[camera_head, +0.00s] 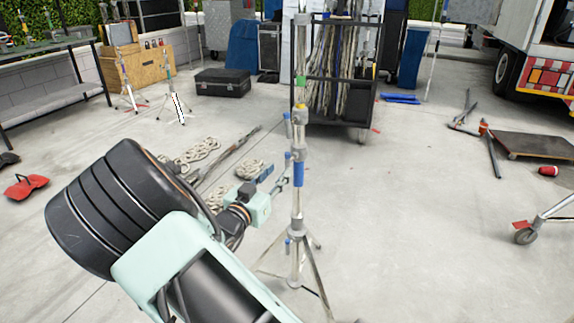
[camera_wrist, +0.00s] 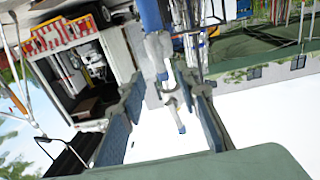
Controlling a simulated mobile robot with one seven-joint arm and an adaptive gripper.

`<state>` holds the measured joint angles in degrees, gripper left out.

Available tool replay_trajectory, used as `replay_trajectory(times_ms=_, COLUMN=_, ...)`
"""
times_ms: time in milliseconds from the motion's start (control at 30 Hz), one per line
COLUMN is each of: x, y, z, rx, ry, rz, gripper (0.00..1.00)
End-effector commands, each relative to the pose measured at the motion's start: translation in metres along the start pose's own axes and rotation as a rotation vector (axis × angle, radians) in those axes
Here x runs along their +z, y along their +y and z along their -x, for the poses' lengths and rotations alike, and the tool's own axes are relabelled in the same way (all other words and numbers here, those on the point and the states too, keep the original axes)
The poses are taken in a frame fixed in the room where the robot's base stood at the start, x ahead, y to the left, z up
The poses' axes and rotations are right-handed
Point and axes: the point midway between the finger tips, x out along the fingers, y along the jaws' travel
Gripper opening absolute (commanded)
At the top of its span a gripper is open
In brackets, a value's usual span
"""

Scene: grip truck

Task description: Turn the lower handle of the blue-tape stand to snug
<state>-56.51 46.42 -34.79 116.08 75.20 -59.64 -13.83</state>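The metal stand (camera_head: 297,205) stands upright in the middle of the head view, with blue tape (camera_head: 298,174) around its pole. A grey collar (camera_head: 299,150) sits just above the tape, with a blue-ended handle (camera_head: 288,160) on its left. Another blue-ended handle (camera_head: 287,126) is higher up, and one (camera_head: 288,247) is near the legs. My gripper (camera_head: 279,183) is left of the pole at tape height. In the wrist view my gripper (camera_wrist: 163,84) is open, its fingers either side of a handle (camera_wrist: 180,115) below the collar (camera_wrist: 157,48). Contact cannot be told.
A black cart (camera_head: 360,128) with hanging cables stands behind the pole. Rope coils (camera_head: 250,168) and long bars lie on the floor to the left. A wheeled metal leg (camera_head: 540,222) is at the right.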

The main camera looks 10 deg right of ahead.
Motion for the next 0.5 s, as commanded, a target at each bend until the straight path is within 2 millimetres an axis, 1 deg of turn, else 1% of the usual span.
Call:
replay_trajectory(times_ms=33, x=0.003, y=0.001, z=-0.012, rx=0.004, ry=0.002, rz=-0.001, gripper=0.3)
replay_trajectory(times_ms=200, x=0.002, y=0.001, z=-0.043, rx=0.002, ry=0.002, rz=0.0, gripper=0.3)
replay_trajectory(times_ms=333, x=0.002, y=0.001, z=-0.059, rx=0.002, ry=0.0, rz=0.0, gripper=0.3)
replay_trajectory(times_ms=500, x=0.001, y=0.0, z=-0.069, rx=0.0, ry=0.001, rz=0.002, gripper=0.3)
